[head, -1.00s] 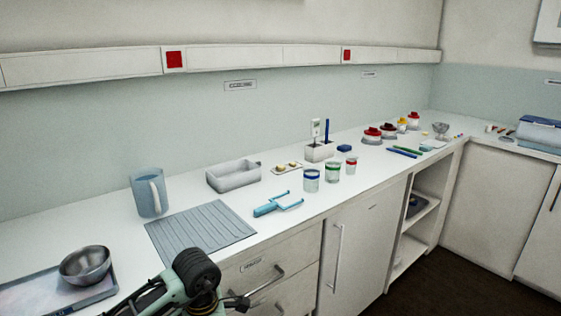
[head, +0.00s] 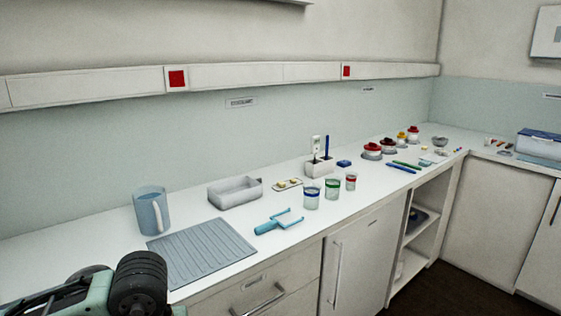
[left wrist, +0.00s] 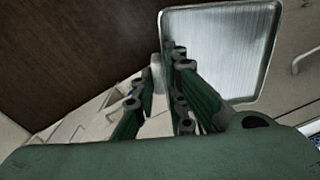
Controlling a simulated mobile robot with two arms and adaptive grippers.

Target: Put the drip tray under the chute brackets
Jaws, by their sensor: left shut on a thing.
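The drip tray (left wrist: 225,50) is in the left wrist view: a shallow brushed-metal rectangle with a pale rim and rounded corners. My left gripper (left wrist: 175,56) is shut on its left edge, and the tray extends right from the fingers. In the head view, only part of my left arm shows at the bottom left. The gripper and tray are out of sight there. I cannot make out any chute brackets. My right gripper is in neither current view.
The counter holds a blue-grey jug (head: 151,210), a ridged grey mat (head: 200,252), a pale bin (head: 235,191), a light-blue forked tool (head: 275,223) and several small cups and jars. Drawers and cupboards line its front. Dark floor (left wrist: 70,45) shows in the left wrist view.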

